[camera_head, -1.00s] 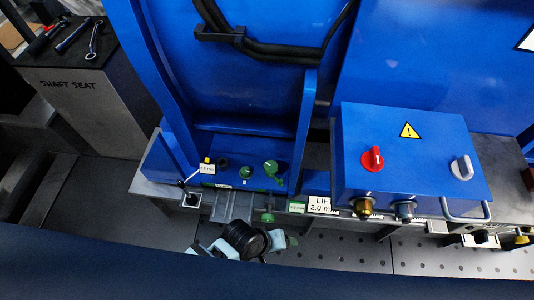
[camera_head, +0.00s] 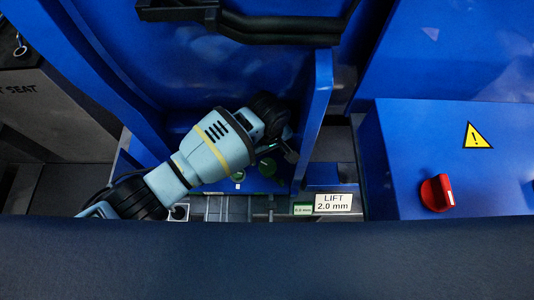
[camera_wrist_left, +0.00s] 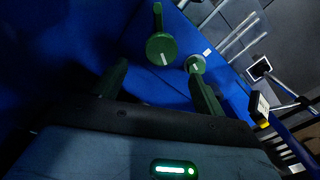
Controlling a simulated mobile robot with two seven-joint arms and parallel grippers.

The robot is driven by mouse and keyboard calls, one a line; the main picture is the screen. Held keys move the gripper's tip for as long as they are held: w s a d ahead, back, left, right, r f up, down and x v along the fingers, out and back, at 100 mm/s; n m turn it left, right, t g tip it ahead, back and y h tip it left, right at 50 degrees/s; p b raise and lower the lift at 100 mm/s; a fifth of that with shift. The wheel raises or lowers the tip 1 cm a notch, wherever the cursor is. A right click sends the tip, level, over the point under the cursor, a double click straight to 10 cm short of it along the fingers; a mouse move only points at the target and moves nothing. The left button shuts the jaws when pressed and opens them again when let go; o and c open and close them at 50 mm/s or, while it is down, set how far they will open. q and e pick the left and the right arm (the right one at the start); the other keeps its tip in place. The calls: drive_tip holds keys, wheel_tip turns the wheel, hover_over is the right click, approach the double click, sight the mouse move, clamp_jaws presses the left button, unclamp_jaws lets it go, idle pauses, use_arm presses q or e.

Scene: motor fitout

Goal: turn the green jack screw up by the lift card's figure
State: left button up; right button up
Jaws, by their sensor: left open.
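The lift card (camera_head: 333,202) is white and reads "LIFT 2.0 mm". A small green-edged readout label (camera_head: 303,209) beside it seems to read 0.0 mm. A green knob (camera_head: 267,168) is partly hidden under my left gripper (camera_head: 285,152), and a smaller one (camera_head: 238,176) sits to its left. In the left wrist view, a larger green round head (camera_wrist_left: 161,48) and a smaller one (camera_wrist_left: 195,64) each carry a white line. My left gripper (camera_wrist_left: 158,72) is open with its fingers apart, the larger head just beyond them. I cannot tell which is the jack screw. My right gripper is not in view.
Blue upright plates stand on both sides of the knobs; the right plate (camera_head: 317,115) is close to my left gripper. A black cable bracket (camera_head: 240,20) crosses above. A blue box with a red knob (camera_head: 437,193) and warning sign (camera_head: 478,136) stands right.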

sight(268, 165)
use_arm(q)
drive_tip(key=shift+s, duration=0.15)
drive_tip(key=shift+f, duration=0.1)
wheel_tip(268, 165, down, 6)
drive_tip(key=shift+r+b, duration=0.15)
drive_tip(key=shift+b, duration=1.1)
drive_tip(key=shift+f, duration=0.65)
drive_tip(key=shift+f+b, duration=0.1)
drive_tip(key=shift+b, duration=0.2)
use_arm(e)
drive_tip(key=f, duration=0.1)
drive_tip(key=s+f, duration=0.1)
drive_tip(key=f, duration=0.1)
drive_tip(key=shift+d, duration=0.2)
use_arm(q)
drive_tip(key=c, duration=1)
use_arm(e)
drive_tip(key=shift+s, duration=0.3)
